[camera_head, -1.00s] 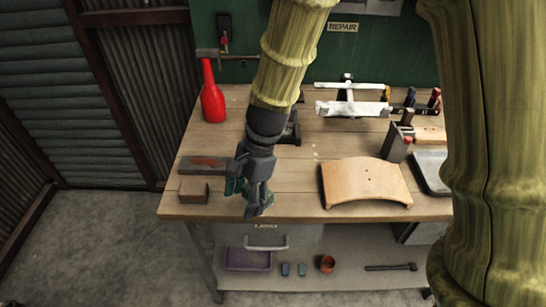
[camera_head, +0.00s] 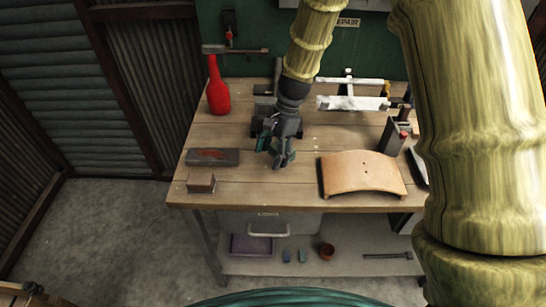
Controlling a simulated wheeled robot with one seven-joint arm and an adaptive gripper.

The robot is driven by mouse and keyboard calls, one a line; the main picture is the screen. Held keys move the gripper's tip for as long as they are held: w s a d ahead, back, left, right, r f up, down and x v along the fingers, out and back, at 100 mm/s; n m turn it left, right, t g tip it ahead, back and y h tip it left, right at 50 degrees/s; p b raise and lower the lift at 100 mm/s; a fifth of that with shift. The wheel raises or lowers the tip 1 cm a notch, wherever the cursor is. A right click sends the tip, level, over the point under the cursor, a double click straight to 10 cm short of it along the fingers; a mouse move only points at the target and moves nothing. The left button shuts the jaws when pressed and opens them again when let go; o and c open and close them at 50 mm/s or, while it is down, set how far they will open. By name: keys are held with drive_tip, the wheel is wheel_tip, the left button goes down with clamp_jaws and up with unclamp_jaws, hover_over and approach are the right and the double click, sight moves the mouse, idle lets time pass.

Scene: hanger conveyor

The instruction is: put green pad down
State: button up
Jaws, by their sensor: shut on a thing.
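My gripper (camera_head: 280,150) points down over the middle of the workbench (camera_head: 240,190), left of the curved wooden board. Dark green pieces show at its jaws, and I take the green pad (camera_head: 264,142) to be held there. The jaws and arm hide much of it, so its outline and the exact grip are unclear. I cannot tell how high the pad is above the bench top.
The grey block with a reddish top (camera_head: 213,157) and small brown block (camera_head: 201,183) lie left. A red bottle (camera_head: 217,95) stands behind them. The curved wooden board (camera_head: 362,175) is right. White-topped clamps (camera_head: 352,102) stand behind. Bare wood shows front centre.

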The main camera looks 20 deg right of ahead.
sight(275, 153)
drive_tip(key=shift+w+d, duration=0.3)
drive_tip(key=shift+w, duration=0.05)
drive_tip(key=shift+s+f+p, duration=0.2)
drive_tip(key=shift+f+p, duration=0.55)
drive_tip(key=shift+f, duration=0.9)
drive_tip(key=shift+f, duration=0.1)
drive_tip(key=o, duration=1.4)
drive_tip(key=shift+c, duration=0.2)
drive_tip(key=b+v, duration=0.2)
drive_tip(key=v, duration=1)
drive_tip(key=shift+a+b, duration=0.1)
drive_tip(key=shift+b, duration=0.2)
